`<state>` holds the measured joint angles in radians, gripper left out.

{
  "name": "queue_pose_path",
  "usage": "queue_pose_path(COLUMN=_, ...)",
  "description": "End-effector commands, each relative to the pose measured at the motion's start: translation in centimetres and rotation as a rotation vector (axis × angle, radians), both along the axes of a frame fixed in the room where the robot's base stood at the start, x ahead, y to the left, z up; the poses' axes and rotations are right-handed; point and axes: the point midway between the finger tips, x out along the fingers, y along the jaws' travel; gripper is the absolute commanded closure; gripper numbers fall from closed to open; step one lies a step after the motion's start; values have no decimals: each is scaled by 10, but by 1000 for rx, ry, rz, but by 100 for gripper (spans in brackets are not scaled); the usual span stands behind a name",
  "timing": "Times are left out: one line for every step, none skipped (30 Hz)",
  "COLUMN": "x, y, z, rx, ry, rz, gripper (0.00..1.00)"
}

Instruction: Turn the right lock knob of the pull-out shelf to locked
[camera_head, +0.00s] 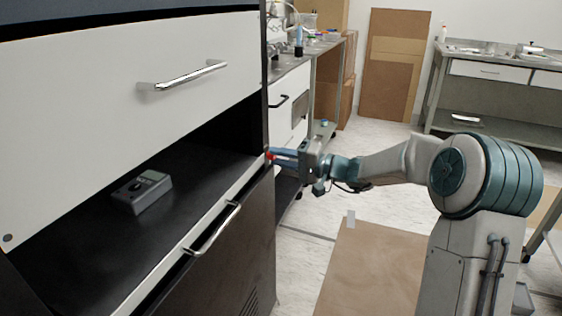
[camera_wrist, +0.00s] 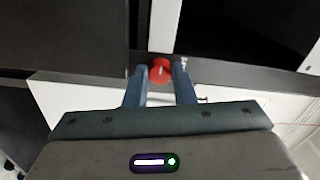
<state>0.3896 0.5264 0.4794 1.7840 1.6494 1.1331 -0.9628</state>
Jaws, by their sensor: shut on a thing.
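The right lock knob is red and round with a pale mark on its face; it shows in the wrist view (camera_wrist: 160,72), between my two blue fingers. In the head view only a bit of its red (camera_head: 268,153) shows at the right frame edge of the cabinet, and my fingers hide the rest. My gripper (camera_head: 275,155) is shut on the knob, and its fingertips also show in the wrist view (camera_wrist: 160,70). The black pull-out shelf (camera_head: 205,185) lies in the cabinet opening, with a white front edge and a metal handle (camera_head: 212,228).
A small grey device (camera_head: 143,190) with a dark dial sits on the shelf. A white drawer front with a bar handle (camera_head: 185,76) is above. Steel tables stand behind and at the far right. A brown board (camera_head: 375,270) lies on the open floor.

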Motion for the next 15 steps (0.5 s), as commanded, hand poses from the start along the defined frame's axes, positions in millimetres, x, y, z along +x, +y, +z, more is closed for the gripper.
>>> queue_pose_path(x=0, y=-1, z=-1, rx=-3, ry=-1, rz=-2, gripper=100)
queue_pose_path(x=0, y=-1, z=-1, rx=-3, ry=-1, rz=-2, gripper=100)
queue_pose_path(x=0, y=-1, z=-1, rx=-3, ry=-1, rz=-2, gripper=100)
queue_pose_path(x=0, y=-1, z=-1, rx=-3, ry=-1, rz=-2, gripper=100)
queue_pose_path(x=0, y=-1, z=-1, rx=-3, ry=-1, rz=-2, gripper=100)
queue_pose_path(x=0, y=-1, z=-1, rx=-3, ry=-1, rz=-2, gripper=100)
queue_pose_path(x=0, y=-1, z=-1, rx=-3, ry=-1, rz=-2, gripper=100)
queue_pose_path(x=0, y=-1, z=-1, rx=-3, ry=-1, rz=-2, gripper=100)
queue_pose_path(x=0, y=-1, z=-1, rx=-3, ry=0, rz=-2, gripper=100)
queue_pose_path(x=0, y=-1, z=-1, rx=-3, ry=0, rz=-2, gripper=69)
queue_pose_path(x=0, y=-1, z=-1, rx=-3, ry=0, rz=-2, gripper=60)
queue_pose_path(x=0, y=-1, z=-1, rx=-2, ry=0, rz=-1, gripper=55)
queue_pose_path(x=0, y=-1, z=-1, rx=-2, ry=0, rz=0, gripper=55)
queue_pose_path(x=0, y=-1, z=-1, rx=-2, ry=0, rz=0, gripper=55)
queue_pose_path(x=0, y=0, z=-1, rx=-2, ry=0, rz=0, gripper=55)
